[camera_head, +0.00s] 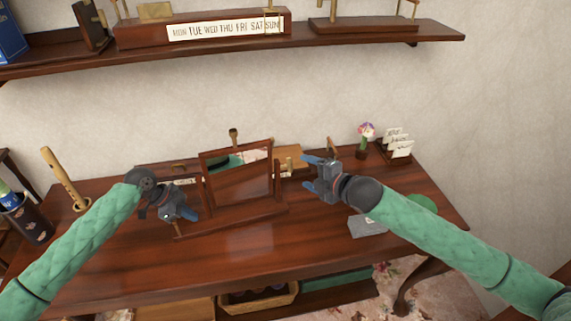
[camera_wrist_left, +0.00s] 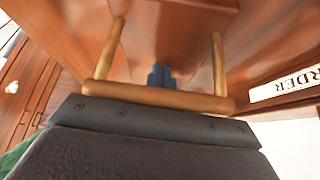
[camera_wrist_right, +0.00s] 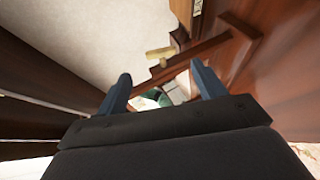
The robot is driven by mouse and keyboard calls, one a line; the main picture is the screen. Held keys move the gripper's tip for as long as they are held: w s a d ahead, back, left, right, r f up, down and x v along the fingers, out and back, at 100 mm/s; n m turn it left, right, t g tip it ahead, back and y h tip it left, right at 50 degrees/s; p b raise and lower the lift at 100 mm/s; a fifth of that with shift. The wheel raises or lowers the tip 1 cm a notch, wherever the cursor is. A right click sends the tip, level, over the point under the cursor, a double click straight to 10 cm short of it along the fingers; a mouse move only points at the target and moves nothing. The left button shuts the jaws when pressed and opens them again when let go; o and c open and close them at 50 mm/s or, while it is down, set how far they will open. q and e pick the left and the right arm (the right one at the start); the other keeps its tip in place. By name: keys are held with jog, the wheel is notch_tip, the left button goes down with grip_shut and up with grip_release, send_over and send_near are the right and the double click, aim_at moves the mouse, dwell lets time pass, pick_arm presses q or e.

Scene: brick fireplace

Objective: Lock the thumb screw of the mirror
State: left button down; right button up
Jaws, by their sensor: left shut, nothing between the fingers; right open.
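The mirror (camera_head: 242,173), in a dark wooden frame on a stand, stands on the desk and leans a little; its glass reflects green and pale shapes. A small pale knob-like piece (camera_head: 289,164) shows beside its right edge; I cannot be sure it is the thumb screw. A similar pale piece (camera_wrist_right: 160,53) lies beyond my right fingers in the right wrist view. My right gripper (camera_head: 314,172) is open and empty, right of the mirror. My left gripper (camera_head: 190,216) is shut and empty, at the mirror's lower left; its fingertips (camera_wrist_left: 162,76) show together in the left wrist view.
The wooden desk (camera_head: 300,255) has free room in front. A pen cup (camera_head: 28,220) is at the left. A shelf (camera_head: 390,42) hangs above.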

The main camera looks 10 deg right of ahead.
aim_at(290, 166)
jog(key=x, duration=1)
jog(key=shift+w+a+f, duration=0.15)
jog(key=shift+w+a, duration=0.05)
jog(key=shift+a, duration=0.05)
jog(key=c, duration=1)
